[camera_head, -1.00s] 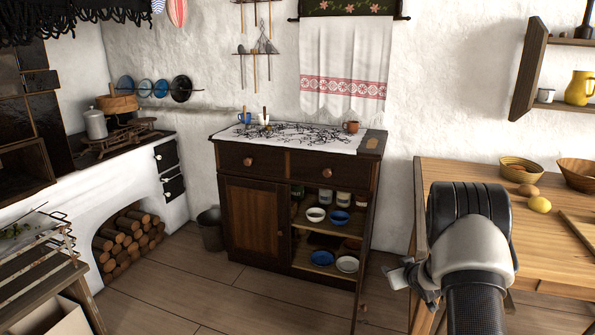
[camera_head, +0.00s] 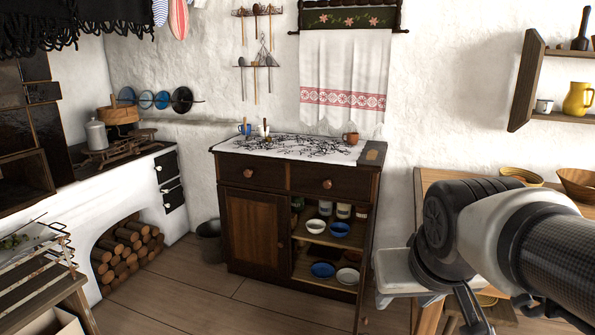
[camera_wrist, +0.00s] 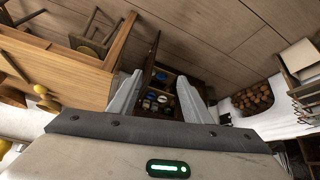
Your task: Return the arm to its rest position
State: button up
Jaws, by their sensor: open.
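My gripper (camera_wrist: 160,76) is open and empty in the wrist view, with its two fingers apart on either side of the picture's middle. Between them, farther off, shows the open dark cupboard (camera_wrist: 158,96) with bowls and jars inside. In the head view my arm comes in from the right edge, and the pale gripper body shows below and left of its dark joint. The fingertips cannot be clearly made out there. My arm hides part of the wooden table (camera_head: 428,185) at the right. My gripper appears to touch nothing.
The dark cupboard (camera_head: 255,232) stands at the back wall with its right door open. The stove (camera_head: 120,195) with its firewood niche is at the left, a rack (camera_head: 35,265) in front. Wooden floor (camera_head: 215,290) is free between. A wall shelf (camera_head: 525,80) hangs upper right.

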jog(key=s+a, duration=0.3)
jog(key=s, duration=0.5)
notch_tip(320, 180, up, 25)
jog(key=w+p, duration=0.1)
jog(key=p, duration=2.5)
jog(key=shift+d+g+y, duration=0.25)
jog(key=shift+g+y, duration=0.15)
jog(key=shift+d+r, duration=0.1)
